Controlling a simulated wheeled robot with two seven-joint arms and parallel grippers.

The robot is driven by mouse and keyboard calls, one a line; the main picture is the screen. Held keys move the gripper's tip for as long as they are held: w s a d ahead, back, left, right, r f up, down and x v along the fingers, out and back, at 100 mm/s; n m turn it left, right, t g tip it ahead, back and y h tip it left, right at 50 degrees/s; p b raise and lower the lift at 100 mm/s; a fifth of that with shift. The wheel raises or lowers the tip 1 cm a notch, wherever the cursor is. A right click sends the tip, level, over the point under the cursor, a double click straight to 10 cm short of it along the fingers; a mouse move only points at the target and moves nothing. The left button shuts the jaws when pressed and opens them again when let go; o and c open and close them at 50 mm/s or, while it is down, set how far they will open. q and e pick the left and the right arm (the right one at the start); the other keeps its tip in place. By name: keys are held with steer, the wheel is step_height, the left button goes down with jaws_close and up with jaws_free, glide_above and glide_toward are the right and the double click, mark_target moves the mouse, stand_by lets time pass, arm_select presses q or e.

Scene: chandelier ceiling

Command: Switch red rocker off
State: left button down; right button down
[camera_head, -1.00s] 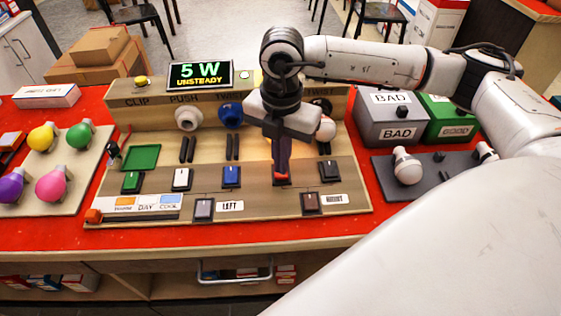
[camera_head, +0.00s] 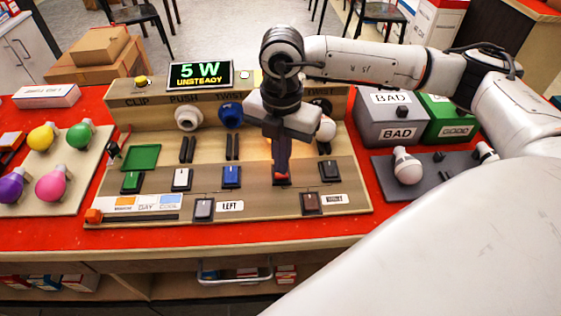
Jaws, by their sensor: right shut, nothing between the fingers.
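The red rocker (camera_head: 282,179) sits on the wooden test panel (camera_head: 260,203), in the row of rockers right of the blue one. My right gripper (camera_head: 282,172) points down over it with its fingers together and empty. The fingertips are at the rocker, touching or just above it; I cannot tell which. They hide most of the rocker, so its tilt cannot be read. My left gripper is not in view.
Green (camera_head: 132,182), white (camera_head: 181,179), blue (camera_head: 231,176) and dark (camera_head: 330,170) rockers flank it. A display (camera_head: 200,75) reads "5 W UNSTEADY". A white bulb (camera_head: 326,130) stands close right of my gripper. Grey BAD (camera_head: 391,132) and green GOOD (camera_head: 452,130) bins stand at right.

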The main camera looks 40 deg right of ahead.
steer(key=shift+f+b, duration=0.7)
steer(key=shift+f, duration=0.15)
stand_by(0.6)
steer(key=shift+r, duration=0.1)
step_height(320, 180, up, 7)
steer(key=p, duration=0.4)
steer(key=shift+p, duration=0.3)
stand_by(0.5)
